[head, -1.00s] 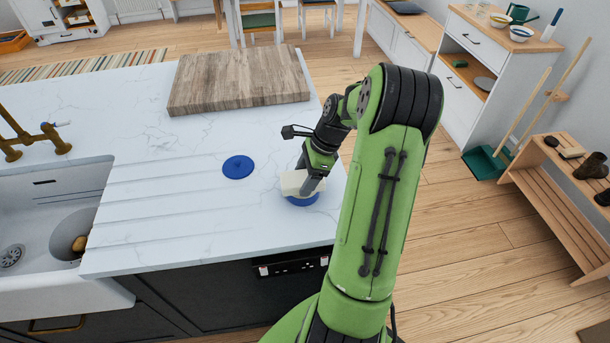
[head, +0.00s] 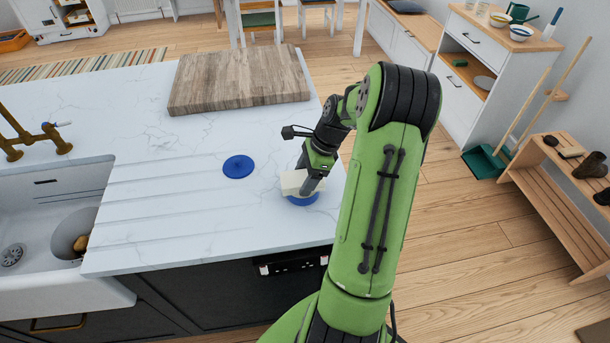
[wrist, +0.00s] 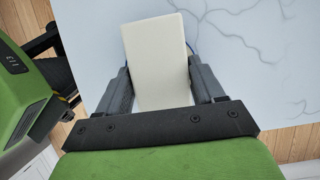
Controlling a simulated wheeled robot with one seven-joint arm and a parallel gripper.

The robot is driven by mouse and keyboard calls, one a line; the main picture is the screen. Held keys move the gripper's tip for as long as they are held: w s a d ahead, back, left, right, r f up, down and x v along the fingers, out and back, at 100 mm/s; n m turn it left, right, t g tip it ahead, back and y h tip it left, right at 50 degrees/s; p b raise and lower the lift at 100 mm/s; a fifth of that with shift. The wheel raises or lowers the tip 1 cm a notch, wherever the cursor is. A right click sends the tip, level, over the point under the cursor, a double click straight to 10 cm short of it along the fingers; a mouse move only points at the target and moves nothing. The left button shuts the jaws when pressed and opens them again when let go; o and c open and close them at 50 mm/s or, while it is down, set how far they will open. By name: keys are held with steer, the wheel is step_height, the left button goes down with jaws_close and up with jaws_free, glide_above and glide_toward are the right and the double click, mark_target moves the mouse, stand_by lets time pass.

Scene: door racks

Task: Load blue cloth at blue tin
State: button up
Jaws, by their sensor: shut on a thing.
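My gripper (head: 306,186) points down near the right edge of the white marble counter (head: 155,225). It is shut on a cream rectangular block (head: 293,180). In the wrist view the block (wrist: 158,60) stands between both fingers. A blue round thing (head: 302,201), perhaps the blue tin, shows just below the block; its top is mostly hidden by the block and gripper. I cannot tell whether the block touches it. A flat blue disc with a small raised middle (head: 238,166) lies on the counter to the left. I cannot make out a blue cloth for sure.
A wooden board (head: 240,82) lies at the back of the counter. A white sink (head: 60,210) with a brass tap (head: 35,140) is at the left. The counter between the disc and the sink is clear. A wooden rack (head: 560,190) stands on the floor at right.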

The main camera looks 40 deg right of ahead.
mark_target(305, 177)
steer(key=shift+s, duration=0.1)
step_height(305, 177, up, 7)
steer(key=p, duration=0.8)
steer(key=shift+r, duration=0.1)
stand_by(0.6)
